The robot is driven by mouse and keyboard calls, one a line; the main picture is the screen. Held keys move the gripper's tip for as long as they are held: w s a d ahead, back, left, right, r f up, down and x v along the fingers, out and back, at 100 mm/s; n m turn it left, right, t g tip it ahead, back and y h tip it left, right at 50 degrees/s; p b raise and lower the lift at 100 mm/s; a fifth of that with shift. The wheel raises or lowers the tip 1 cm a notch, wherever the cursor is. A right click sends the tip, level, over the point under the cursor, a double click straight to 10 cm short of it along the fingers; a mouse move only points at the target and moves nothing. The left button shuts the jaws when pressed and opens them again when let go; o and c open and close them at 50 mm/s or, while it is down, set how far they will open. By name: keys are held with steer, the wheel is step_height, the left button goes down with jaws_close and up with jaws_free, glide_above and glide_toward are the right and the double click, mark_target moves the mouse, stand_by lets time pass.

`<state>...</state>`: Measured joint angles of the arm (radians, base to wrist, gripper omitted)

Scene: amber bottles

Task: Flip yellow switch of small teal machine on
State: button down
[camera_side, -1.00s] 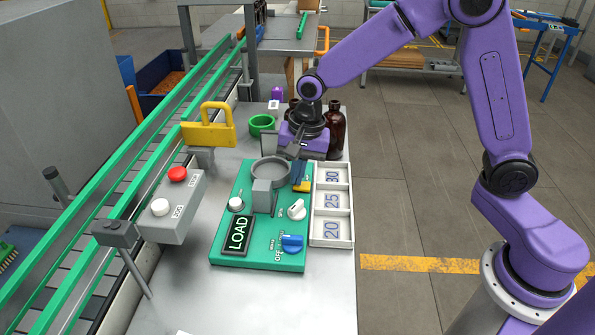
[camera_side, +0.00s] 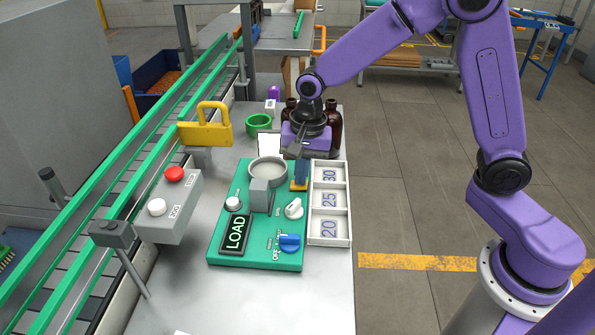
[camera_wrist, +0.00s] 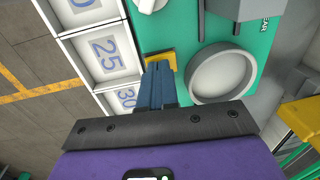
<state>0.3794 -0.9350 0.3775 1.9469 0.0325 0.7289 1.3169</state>
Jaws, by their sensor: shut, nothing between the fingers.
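The small teal machine (camera_side: 228,254) sits on the metal bench, with a LOAD display, a grey round cup, white knobs and a blue knob. The yellow switch (camera_side: 299,187) is at its far right corner, beside the cup. It also shows in the wrist view (camera_wrist: 162,59) as a yellow patch just beyond my fingertips. My gripper (camera_side: 301,178) points down at the switch with its blue fingers shut and empty. The fingertips (camera_wrist: 159,66) are at or just above the switch and partly cover it. I cannot tell whether they touch, nor the switch's position.
A white tray (camera_side: 330,243) marked 20, 25 and 30 stands right beside the machine. Brown bottles (camera_side: 335,128) stand behind my gripper.

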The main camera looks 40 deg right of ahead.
mark_target(292, 184)
step_height(292, 184, up, 14)
steer(key=w+a, duration=0.1)
steer(key=shift+w+a, duration=0.2)
stand_by(0.5)
steer(key=s+d+f+n, duration=0.3)
steer(key=s+n, duration=0.4)
steer(key=s, duration=0.2)
steer(key=s+d+f+n, duration=0.3)
steer(key=s+d+n, duration=0.1)
steer(key=s+n, duration=0.3)
steer(key=s+d+f+n, duration=0.2)
steer(key=s+n, duration=0.5)
steer(key=s, duration=0.5)
steer(key=shift+d+f+n, duration=0.3)
steer(key=shift+d+f, duration=0.1)
steer(key=shift+d, duration=0.45)
steer(key=shift+a, duration=0.1)
